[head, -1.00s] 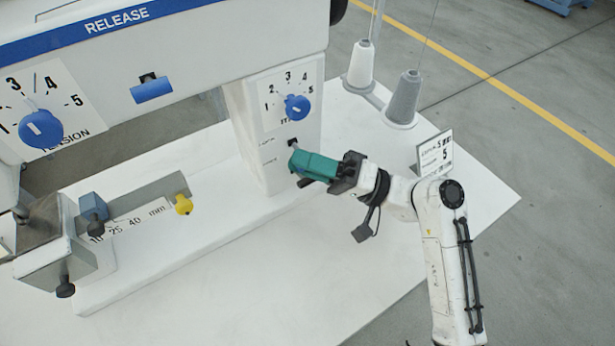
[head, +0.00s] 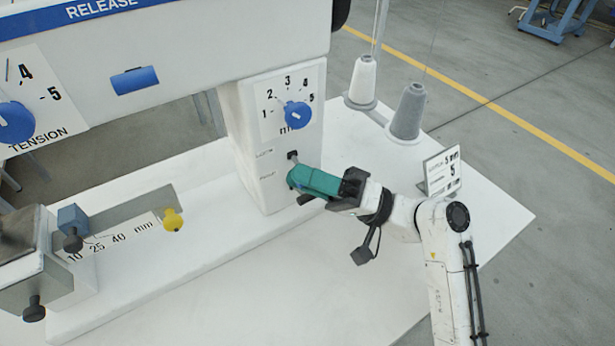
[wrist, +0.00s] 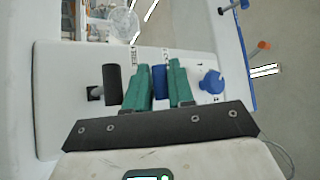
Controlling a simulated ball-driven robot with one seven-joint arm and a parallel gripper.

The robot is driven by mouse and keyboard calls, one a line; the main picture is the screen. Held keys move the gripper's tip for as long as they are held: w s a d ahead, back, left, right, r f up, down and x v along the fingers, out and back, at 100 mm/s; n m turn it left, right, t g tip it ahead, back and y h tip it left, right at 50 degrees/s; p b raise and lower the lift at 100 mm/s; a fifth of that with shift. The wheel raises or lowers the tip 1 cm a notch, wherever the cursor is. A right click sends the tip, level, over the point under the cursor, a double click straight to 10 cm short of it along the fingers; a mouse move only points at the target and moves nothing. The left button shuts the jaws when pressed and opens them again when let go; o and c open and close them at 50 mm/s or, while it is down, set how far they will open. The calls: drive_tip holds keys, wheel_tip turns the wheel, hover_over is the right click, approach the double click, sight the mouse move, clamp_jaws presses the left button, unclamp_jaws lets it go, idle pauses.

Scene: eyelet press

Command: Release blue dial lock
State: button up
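The blue dial (head: 297,115) sits on the machine's white column, its scale running from 1 to 5. Below it, a thin lever leaves a dark slot (head: 292,155) beside two small labels. The lever's blue handle (wrist: 160,82) lies between the green fingers of my gripper (head: 300,180), filling the gap. The fingers look shut on it, and they hide the handle in the head view. In the wrist view, the dial (wrist: 212,82) is just right of the fingers (wrist: 160,85), clear of them. The labels there read LOCK and FREE, FREE being farther from the dial.
A black-handled lever (wrist: 110,85) stands close beside my left finger in the wrist view. Thread cones (head: 407,112) and a small sign (head: 441,172) are to the right. A yellow knob (head: 173,220) and the tension dial (head: 15,122) are left. The front tabletop is clear.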

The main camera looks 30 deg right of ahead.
drive_tip(key=o, duration=0.3)
drive_tip(key=shift+f, duration=0.1)
drive_tip(key=shift+p, duration=0.3)
